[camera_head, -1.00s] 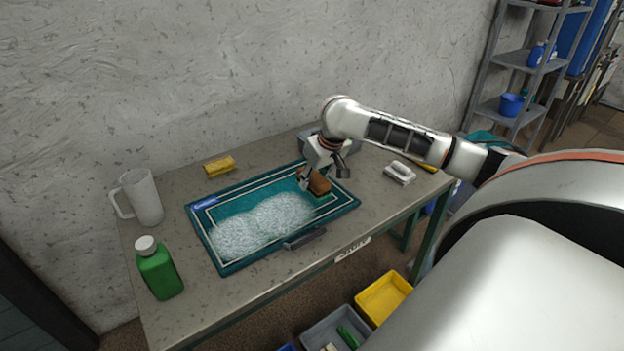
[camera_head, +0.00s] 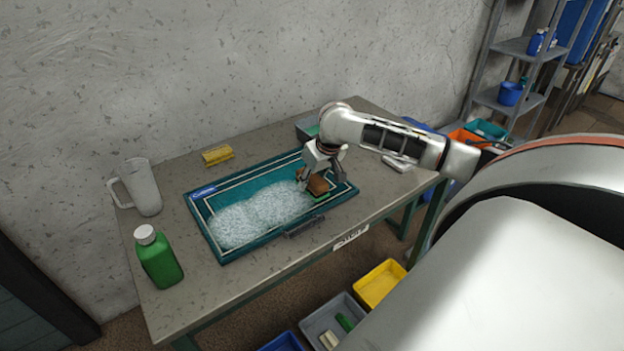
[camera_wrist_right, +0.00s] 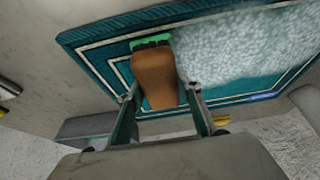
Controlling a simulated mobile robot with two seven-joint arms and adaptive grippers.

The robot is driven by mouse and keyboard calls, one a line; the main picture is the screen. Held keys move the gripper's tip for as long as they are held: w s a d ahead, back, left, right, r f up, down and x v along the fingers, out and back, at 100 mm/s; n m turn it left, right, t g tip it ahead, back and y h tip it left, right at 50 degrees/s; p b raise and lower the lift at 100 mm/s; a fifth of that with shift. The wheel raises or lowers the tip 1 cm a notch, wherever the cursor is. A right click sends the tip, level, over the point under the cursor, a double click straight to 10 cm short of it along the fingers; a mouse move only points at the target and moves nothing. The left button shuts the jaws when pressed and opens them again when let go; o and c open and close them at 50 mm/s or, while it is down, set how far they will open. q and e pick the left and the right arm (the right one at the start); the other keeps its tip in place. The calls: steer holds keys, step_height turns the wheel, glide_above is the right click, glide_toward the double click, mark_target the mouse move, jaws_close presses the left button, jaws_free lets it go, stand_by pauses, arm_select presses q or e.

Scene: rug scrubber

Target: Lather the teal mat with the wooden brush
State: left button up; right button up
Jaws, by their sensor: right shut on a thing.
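The teal mat (camera_head: 247,188) lies on the grey table, with pale border lines and a blue label at its upper left. White foam (camera_head: 262,210) covers its middle and lower left; the right end is bare teal. My right gripper (camera_head: 311,182) is shut on the wooden brush (camera_head: 318,186) over the mat's right end. In the right wrist view the brush (camera_wrist_right: 155,75) is brown with green at its far end, between both fingers (camera_wrist_right: 160,98), beside the foam's edge. Whether the bristles touch the mat is hard to tell. My left gripper is not in view.
A green bottle (camera_head: 158,258) and a white pitcher (camera_head: 140,187) stand at the table's left. A yellow sponge (camera_head: 217,155) lies behind the mat. A dark handle (camera_head: 303,227) lies at the mat's front edge. A white-handled tool (camera_head: 397,162) lies at right; bins (camera_head: 380,284) are below.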

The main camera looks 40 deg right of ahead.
steer(key=shift+f, duration=0.6)
steer(key=shift+d, duration=0.1)
steer(key=shift+s+d+r, duration=0.1)
steer(key=shift+d, duration=0.95)
steer(key=shift+s+d+r, duration=0.1)
steer(key=shift+d, duration=0.9)
steer(key=shift+s+d+f, duration=0.15)
steer(key=shift+d, duration=0.85)
steer(key=shift+s+d+f, duration=0.15)
steer(key=shift+d, duration=0.8)
steer(key=shift+w+a, duration=0.25)
steer(key=shift+a, duration=1.85)
steer(key=shift+w+a, duration=0.2)
steer(key=shift+a, duration=1.9)
steer(key=shift+s+d, duration=0.15)
steer(key=shift+d, duration=1.3)
steer(key=shift+s+d, duration=0.15)
steer(key=shift+d, duration=1.25)
steer(key=shift+s+d, duration=0.15)
steer(key=shift+d, duration=1.3)
steer(key=shift+r, duration=0.1)
steer(key=shift+r, duration=2.3)
